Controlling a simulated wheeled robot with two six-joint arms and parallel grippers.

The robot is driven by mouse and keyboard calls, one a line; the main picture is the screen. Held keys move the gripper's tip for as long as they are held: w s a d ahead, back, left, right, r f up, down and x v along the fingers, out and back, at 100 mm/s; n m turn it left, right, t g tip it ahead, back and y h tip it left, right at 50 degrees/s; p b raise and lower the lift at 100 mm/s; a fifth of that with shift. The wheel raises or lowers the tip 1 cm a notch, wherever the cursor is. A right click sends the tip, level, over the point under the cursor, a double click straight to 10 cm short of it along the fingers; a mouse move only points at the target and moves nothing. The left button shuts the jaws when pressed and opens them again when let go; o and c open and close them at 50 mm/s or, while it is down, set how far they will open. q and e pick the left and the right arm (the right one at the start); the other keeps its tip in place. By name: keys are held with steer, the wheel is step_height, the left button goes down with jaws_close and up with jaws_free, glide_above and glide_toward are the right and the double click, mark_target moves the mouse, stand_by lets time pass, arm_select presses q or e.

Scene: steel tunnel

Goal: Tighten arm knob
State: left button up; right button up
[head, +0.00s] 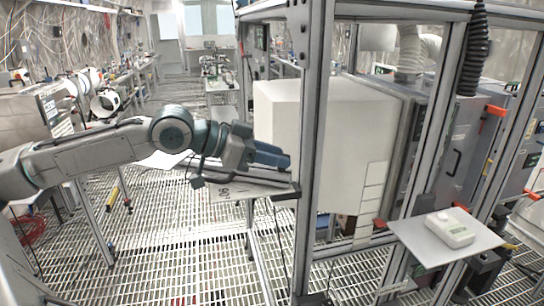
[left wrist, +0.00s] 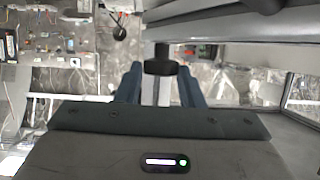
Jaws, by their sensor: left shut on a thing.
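My left gripper (head: 284,160) reaches in from the left with its blue-grey fingers beside the aluminium frame post. In the left wrist view the two blue fingers (left wrist: 160,76) stand on either side of a dark knob (left wrist: 160,67) with a pale stem below it. The gripper is shut on the knob. The knob sits just under a grey bar (left wrist: 225,14) that crosses the top of that view. In the head view the knob is hidden by the gripper. My right gripper is not in view.
An aluminium frame post (head: 312,130) stands close by the left gripper, with a large white box (head: 345,125) behind it. A light shelf (head: 410,229) at the right bears a small white device (head: 450,228). The grated floor (head: 160,250) is open at the lower left.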

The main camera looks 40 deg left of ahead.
arm_select(q)
steer(key=shift+r, duration=0.15)
steer(key=shift+m+g+h, duration=0.3)
steer(key=shift+w+a, duration=0.1)
steer(key=shift+a, duration=0.05)
steer(key=shift+m, duration=0.3)
steer(key=shift+m+g+h+p, duration=0.5)
steer(key=shift+g+h+p, duration=0.1)
steer(key=shift+w+m+g+h+p, duration=0.2)
steer(key=shift+m+g+h+p, duration=0.4)
steer(key=shift+m+g+p, duration=0.15)
steer(key=shift+a+m+g, duration=0.1)
steer(key=shift+m+g, duration=0.15)
